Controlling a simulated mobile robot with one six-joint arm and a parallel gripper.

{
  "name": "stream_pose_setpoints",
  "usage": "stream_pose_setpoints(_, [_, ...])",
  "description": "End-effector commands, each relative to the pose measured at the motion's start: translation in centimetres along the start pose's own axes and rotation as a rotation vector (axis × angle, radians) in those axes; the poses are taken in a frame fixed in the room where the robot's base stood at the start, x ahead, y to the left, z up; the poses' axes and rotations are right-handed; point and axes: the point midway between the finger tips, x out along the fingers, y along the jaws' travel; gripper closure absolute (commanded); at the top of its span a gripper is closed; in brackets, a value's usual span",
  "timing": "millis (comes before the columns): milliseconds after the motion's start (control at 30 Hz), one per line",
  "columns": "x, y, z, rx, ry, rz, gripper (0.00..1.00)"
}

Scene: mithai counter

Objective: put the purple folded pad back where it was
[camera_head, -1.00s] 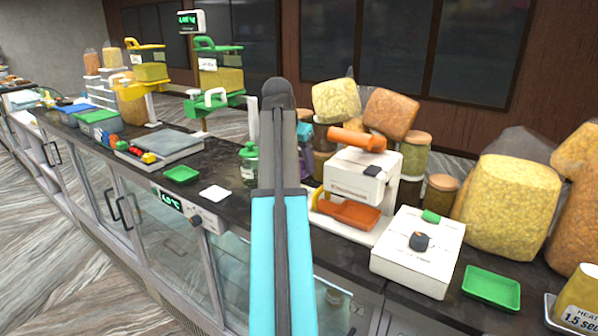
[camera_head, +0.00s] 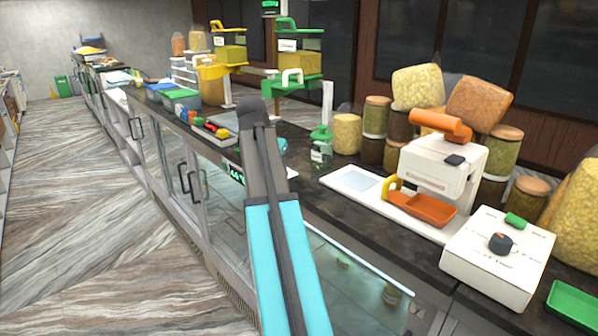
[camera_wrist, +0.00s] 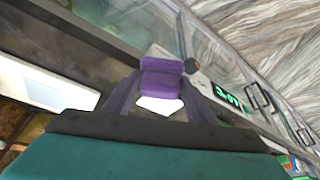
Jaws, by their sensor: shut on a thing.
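The purple folded pad (camera_wrist: 162,78) shows in the middle of the wrist view, between the two fingertips of my gripper (camera_wrist: 162,88). My gripper is shut on it. A white square (camera_wrist: 160,105) shows just below the pad in the wrist view, partly covered by it. In the head view my arm hides the gripper's fingers and the pad. I cannot tell how high the pad is above the counter.
The dark counter (camera_head: 330,215) runs across the head view. The white machine with an orange tray (camera_head: 422,206) and a white control box (camera_head: 498,255) stand at right. A green-lidded jar (camera_head: 321,150) stands right of my arm. A lit display (camera_wrist: 228,95) is on the counter front.

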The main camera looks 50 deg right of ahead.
Motion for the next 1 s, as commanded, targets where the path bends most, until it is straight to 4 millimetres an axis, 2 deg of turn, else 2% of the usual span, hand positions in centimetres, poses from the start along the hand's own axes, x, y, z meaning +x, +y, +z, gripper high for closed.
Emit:
stream_pose_setpoints(100, [0.6,-2.6,2.4,-0.050,-0.001,-0.020,0.70])
stream_pose_setpoints(467, [1.4,-10.0,10.0,-0.213,-0.001,-0.088,0.70])
stream_pose_setpoints(767, [1.9,-16.2,18.6,-0.396,-0.002,-0.163,0.70])
stream_pose_setpoints(1000, [2.0,-20.5,26.4,-0.565,-0.002,-0.234,0.70])
